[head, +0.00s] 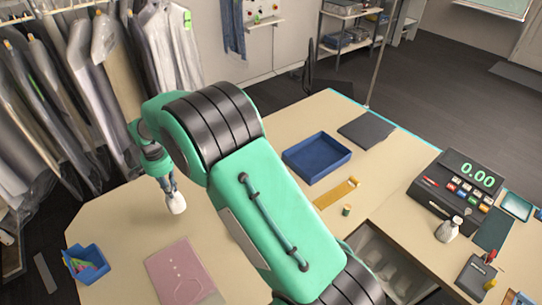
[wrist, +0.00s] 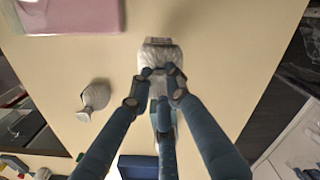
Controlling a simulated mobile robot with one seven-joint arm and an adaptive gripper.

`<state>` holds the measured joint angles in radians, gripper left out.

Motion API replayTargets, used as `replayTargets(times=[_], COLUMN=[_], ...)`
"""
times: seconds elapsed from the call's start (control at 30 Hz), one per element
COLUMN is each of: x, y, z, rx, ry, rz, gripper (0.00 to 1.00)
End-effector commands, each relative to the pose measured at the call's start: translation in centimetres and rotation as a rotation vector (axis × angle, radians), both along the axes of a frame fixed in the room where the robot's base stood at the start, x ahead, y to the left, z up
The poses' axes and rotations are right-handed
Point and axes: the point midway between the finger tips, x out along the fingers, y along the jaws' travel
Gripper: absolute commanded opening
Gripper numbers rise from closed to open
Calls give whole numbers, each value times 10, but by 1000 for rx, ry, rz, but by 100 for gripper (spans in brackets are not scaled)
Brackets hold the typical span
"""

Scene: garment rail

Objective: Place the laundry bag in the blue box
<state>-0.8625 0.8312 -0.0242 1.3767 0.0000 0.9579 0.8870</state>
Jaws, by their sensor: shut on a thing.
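My gripper (wrist: 162,72) is shut on a pale, rounded, crumpled thing that looks like the laundry bag (wrist: 162,55). In the head view the bag (head: 177,205) hangs below my gripper (head: 170,185) at the left of the table; I cannot tell whether it touches the tabletop. The wide, shallow blue box (head: 317,157) is empty and lies right of my arm. Its edge shows at the bottom of the wrist view (wrist: 137,168). A second grey sack-like thing with a narrow neck (wrist: 95,97) lies on the table in the wrist view; my arm seems to hide it in the head view.
A smaller blue bin (head: 86,263) with coloured items stands at the lower left. A pink folded piece (head: 182,274) lies near the front. A dark flat item (head: 367,130) lies beyond the blue box. A till (head: 458,187) stands right. Clothes hang behind at left.

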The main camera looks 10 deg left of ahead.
Motion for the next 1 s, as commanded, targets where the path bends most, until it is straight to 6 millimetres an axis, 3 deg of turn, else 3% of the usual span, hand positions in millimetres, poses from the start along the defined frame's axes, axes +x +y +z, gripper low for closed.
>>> replayTargets(times=[0.27,0.6,0.77,1.0], x=[1,1,2,45], y=[1,1,-1,-32], z=[24,95,121,119], rx=[2,3,2,1], ry=[-2,-2,-1,-1], rz=[0,0,-3,-125], gripper=[0,0,0,0])
